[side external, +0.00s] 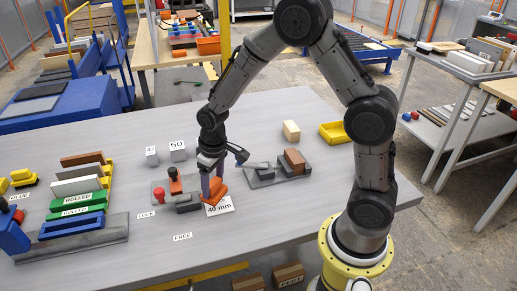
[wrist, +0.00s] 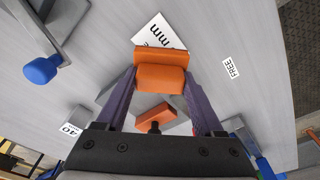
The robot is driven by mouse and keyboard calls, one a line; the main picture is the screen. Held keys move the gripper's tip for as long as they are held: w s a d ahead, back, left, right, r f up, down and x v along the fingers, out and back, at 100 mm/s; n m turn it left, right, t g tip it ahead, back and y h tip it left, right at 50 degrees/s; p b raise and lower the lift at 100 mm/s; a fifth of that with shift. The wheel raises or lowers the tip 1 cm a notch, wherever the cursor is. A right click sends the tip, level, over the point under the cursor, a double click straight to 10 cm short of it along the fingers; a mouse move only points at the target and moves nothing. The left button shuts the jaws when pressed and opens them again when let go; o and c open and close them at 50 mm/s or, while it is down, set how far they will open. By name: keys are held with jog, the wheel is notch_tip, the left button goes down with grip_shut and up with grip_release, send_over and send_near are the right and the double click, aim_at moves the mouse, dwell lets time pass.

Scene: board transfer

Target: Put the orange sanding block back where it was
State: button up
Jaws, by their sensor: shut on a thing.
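The orange sanding block (side external: 214,190) is between the fingers of my gripper (side external: 212,172), which is shut on it. The wrist view also shows the block (wrist: 160,78) gripped between the two purple fingers (wrist: 160,85). A white card marked "40 mm" (side external: 220,209) lies on the table just in front of and below the block. In the wrist view the card (wrist: 158,33) shows partly behind the block. I cannot tell whether the block touches the card or the table.
A fixture with a black knob on an orange piece (side external: 176,186) and grey blocks stands just left of my gripper. A grey fixture with a brown block (side external: 295,161) stands to the right. Green boards (side external: 77,207) are at the left. The table front around the "FREE" label (side external: 183,237) is clear.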

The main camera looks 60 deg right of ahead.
aim_at(212, 182)
notch_tip(212, 182, up, 14)
jog(key=r, duration=0.1)
jog(key=s+d+f+m+h, duration=0.15)
jog(key=d+m, duration=0.35)
jog(key=d, duration=0.6)
jog(key=s+d+m+y, duration=0.1)
jog(key=s+d+m, duration=0.25)
jog(key=d, duration=0.75)
jog(key=shift+m+h, duration=0.25)
jog(key=w+d+f, duration=0.2)
jog(key=w+f, duration=0.2)
jog(key=w+d+f, duration=0.2)
jog(key=w+f, duration=0.2)
jog(key=f, duration=0.1)
jog(key=w+d+f, duration=0.2)
jog(key=w+f, duration=0.2)
jog(key=shift+w+d+f, duration=0.25)
jog(key=shift+w+f, duration=0.05)
jog(key=shift+f, duration=0.1)
jog(key=shift+w+f, duration=0.1)
jog(key=shift+f, duration=1.6)
